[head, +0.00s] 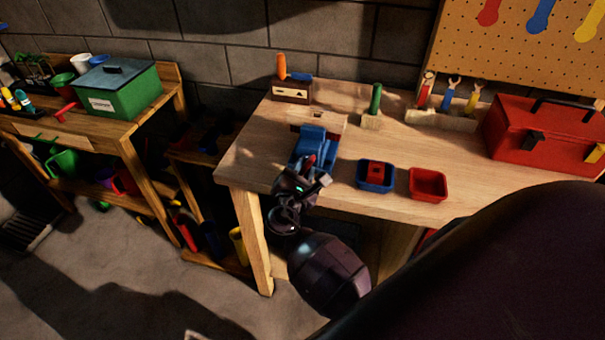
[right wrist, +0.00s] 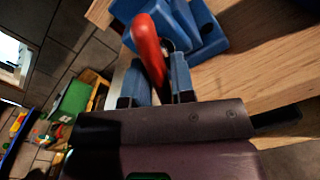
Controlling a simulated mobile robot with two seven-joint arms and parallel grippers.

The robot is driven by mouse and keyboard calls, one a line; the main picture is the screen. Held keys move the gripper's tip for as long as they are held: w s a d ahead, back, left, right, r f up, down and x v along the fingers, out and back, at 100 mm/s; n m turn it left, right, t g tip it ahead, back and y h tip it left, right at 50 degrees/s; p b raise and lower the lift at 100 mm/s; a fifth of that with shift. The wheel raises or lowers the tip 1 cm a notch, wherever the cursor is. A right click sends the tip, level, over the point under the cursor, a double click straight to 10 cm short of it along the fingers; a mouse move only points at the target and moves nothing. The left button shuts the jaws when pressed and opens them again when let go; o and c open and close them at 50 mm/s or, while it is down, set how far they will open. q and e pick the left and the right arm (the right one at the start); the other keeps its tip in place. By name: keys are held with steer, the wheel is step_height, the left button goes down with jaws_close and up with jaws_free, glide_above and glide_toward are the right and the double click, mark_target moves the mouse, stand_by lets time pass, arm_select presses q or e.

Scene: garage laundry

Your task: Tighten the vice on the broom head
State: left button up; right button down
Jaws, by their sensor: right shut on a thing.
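The blue vice (head: 313,141) stands at the front left edge of the workbench. A pale wooden block with a dark hole, which looks like the broom head (head: 331,118), is at its far side; whether the jaws press on it I cannot tell. My right gripper (head: 307,180) is at the vice's near side, shut on its red handle (head: 311,161). In the right wrist view the red handle (right wrist: 148,45) rises between the two fingers (right wrist: 160,88), with the blue vice body (right wrist: 208,30) beside it. My left gripper is not in view.
On the workbench (head: 458,203), a blue bin (head: 373,184) and a red bin (head: 428,184) sit right of the vice. A red toolbox (head: 545,135) stands at the right. A shelf with a green box (head: 117,95) is at the left.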

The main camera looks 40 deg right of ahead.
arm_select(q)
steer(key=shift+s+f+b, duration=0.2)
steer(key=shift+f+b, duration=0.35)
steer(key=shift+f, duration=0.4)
arm_select(e)
steer(key=shift+a+m, duration=0.15)
steer(key=shift+m, duration=1.25)
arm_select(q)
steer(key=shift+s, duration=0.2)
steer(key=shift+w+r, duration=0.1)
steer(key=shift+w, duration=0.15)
arm_select(e)
steer(key=shift+f, duration=0.1)
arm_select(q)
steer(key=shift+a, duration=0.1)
arm_select(e)
steer(key=c, duration=1.1)
jaws_free()
steer(key=shift+s, duration=0.1)
steer(key=shift+a, duration=0.1)
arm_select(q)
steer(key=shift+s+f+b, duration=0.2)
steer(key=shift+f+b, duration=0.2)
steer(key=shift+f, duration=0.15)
arm_select(e)
steer(key=v, duration=1)
steer(key=shift+s+a, duration=0.2)
steer(key=shift+s, duration=0.1)
